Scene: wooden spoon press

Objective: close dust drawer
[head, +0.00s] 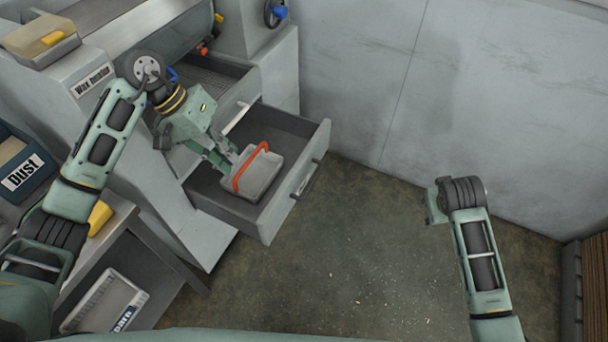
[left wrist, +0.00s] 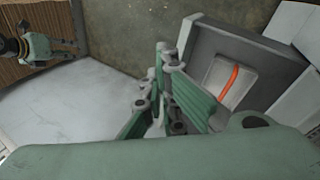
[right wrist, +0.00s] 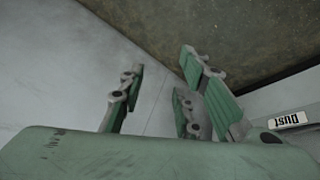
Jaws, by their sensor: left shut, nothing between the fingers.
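The dust drawer (head: 318,150) is pulled out from the grey machine, with its handle (head: 308,180) on the front panel. A grey pan (head: 262,178) with an orange-red handle (head: 243,170) sits inside it; the pan and drawer also show in the left wrist view (left wrist: 207,48). My left gripper (head: 228,162) is shut and empty, over the drawer beside the pan; I cannot tell if it touches the pan. My right gripper (right wrist: 160,64) is open and empty, well right of the drawer. A "Dust" label (right wrist: 290,119) shows in the right wrist view.
A second drawer (head: 212,82) above is also partly out. A blue "Dust" bin (head: 22,170) and a low table (head: 115,235) stand at left. Floor (head: 350,260) in front of the drawer is clear. A grey wall (head: 500,100) runs behind at right.

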